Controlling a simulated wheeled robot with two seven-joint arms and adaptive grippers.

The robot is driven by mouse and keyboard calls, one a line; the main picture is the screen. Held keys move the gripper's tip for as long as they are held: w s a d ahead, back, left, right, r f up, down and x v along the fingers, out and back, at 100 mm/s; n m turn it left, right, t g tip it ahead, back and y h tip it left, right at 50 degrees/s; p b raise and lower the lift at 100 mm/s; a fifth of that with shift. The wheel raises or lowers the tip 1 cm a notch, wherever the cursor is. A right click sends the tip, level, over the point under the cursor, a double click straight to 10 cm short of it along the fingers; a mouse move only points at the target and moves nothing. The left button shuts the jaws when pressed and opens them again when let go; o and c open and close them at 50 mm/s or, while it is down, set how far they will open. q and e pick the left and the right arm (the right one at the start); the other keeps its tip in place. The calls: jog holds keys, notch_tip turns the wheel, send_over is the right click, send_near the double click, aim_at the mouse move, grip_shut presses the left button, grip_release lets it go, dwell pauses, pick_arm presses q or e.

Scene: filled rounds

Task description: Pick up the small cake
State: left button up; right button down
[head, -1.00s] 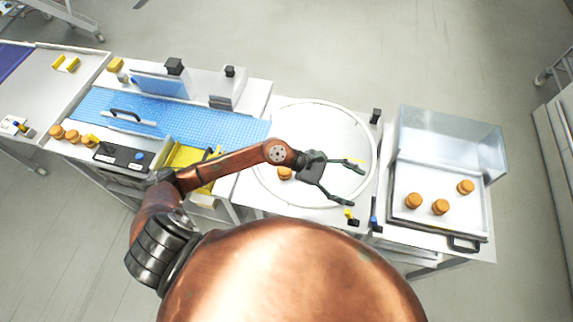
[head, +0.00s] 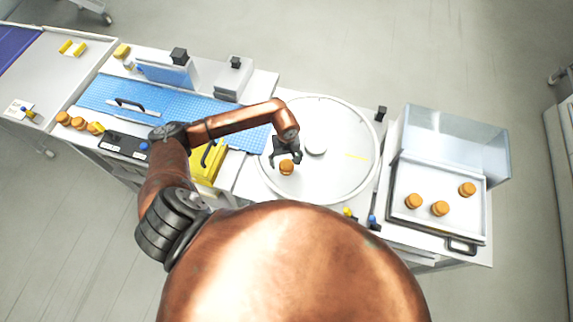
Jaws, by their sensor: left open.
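A small round orange-brown cake (head: 287,167) sits on the left part of the round white turntable (head: 345,191). My left gripper (head: 286,160) points down at this cake, its dark fingers open around or just above it; I cannot tell if they touch it. More small cakes (head: 440,208) stand on the white tray (head: 420,226) at the right, and several others (head: 78,123) sit at the left by the blue conveyor. My right gripper does not show.
A blue conveyor belt (head: 215,127) with a black handle lies left of the turntable. A clear raised cover (head: 455,135) stands behind the right tray. A yellow bin (head: 208,163) is under my left arm. The turntable's right side is mostly clear.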

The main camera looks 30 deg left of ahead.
pick_arm(q)
jog(key=shift+f, duration=1.1)
jog(key=shift+d, duration=0.1)
jog(key=c, duration=0.9)
jog(key=shift+r, duration=0.1)
